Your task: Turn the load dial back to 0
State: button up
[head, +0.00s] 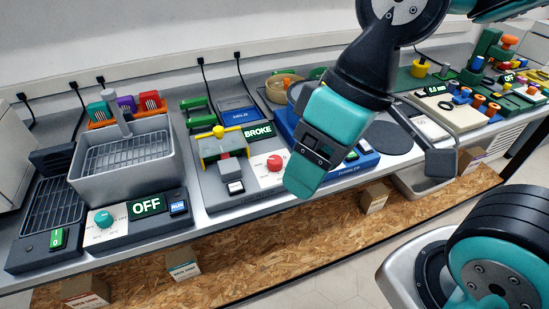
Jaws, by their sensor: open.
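A red dial (274,162) sits on the front panel of a grey test machine (215,190), right of its yellow-topped clamp. The display above the dial reads BROKE (258,134). The dial's scale is too small to read, so its setting cannot be told. My gripper (304,178) hangs just right of the red dial in the picture, apart from it as far as I can tell. It is open, with nothing seen in it. A teal dial (104,218) is on another machine at the left, whose display reads OFF (146,205).
A grey basket (125,160) stands on the left machine. A blue machine (358,163) is partly hidden behind my gripper. Several more devices crowd the bench at the right. Boxes (184,265) stand on the lower board shelf.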

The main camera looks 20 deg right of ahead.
jog(key=w+d+m+h+b, duration=0.1)
jog(key=w+m+h, duration=0.1)
jog(key=w+m, duration=0.75)
jog(key=m+h+b, duration=0.1)
jog(key=m+h, duration=0.1)
jog(key=m, duration=2.1)
send_over(275, 159)
notch_tip(275, 159, down, 6)
notch_tip(275, 159, down, 17)
jog(key=shift+c, duration=0.5)
jog(key=c, duration=0.8)
jog(key=shift+p, duration=0.3)
